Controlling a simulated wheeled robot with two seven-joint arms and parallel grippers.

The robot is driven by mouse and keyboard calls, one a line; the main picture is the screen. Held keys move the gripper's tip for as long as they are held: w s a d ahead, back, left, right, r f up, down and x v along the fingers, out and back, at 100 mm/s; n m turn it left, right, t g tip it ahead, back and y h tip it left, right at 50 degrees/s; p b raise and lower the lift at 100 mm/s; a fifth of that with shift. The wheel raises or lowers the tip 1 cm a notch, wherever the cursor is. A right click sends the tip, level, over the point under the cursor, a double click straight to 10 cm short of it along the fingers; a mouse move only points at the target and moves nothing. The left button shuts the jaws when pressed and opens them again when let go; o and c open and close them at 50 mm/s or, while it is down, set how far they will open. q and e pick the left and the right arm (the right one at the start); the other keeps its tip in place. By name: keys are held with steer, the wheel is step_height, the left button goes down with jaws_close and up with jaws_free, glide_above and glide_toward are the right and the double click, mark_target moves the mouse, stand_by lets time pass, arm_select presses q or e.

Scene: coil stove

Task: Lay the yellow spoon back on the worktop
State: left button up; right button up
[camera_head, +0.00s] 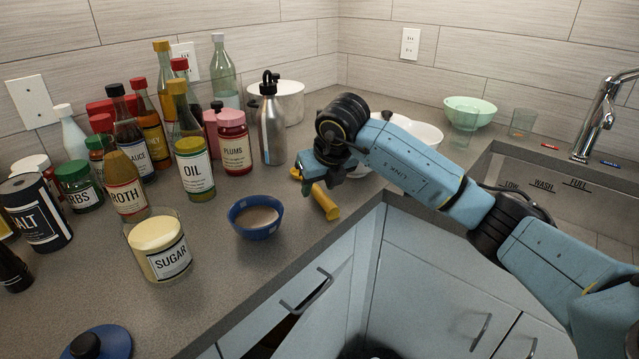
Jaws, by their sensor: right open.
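The yellow spoon (326,203) shows near the worktop's (290,265) inner corner, to the right of a blue bowl (255,217). It appears to lie on the worktop, its thick end toward the front edge. My right gripper (318,178) is open, right at the spoon, and hides its middle part. A small yellow bit shows to the left of the fingers. I cannot tell whether the fingers touch the spoon. My left gripper is not in view.
A steel flask (271,125) stands behind the spoon. White bowls (424,134) are partly behind my right arm. The worktop in front of the blue bowl is clear.

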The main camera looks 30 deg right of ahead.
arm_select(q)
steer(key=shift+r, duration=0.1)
arm_select(e)
steer(key=shift+r, duration=0.1)
steer(key=shift+s+r, duration=0.1)
steer(key=shift+r, duration=0.25)
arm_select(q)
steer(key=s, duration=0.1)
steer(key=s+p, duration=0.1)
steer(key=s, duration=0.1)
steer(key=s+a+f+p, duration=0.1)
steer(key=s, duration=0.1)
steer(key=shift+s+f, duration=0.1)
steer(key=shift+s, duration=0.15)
arm_select(e)
steer(key=v, duration=1.1)
steer(key=shift+r, duration=0.2)
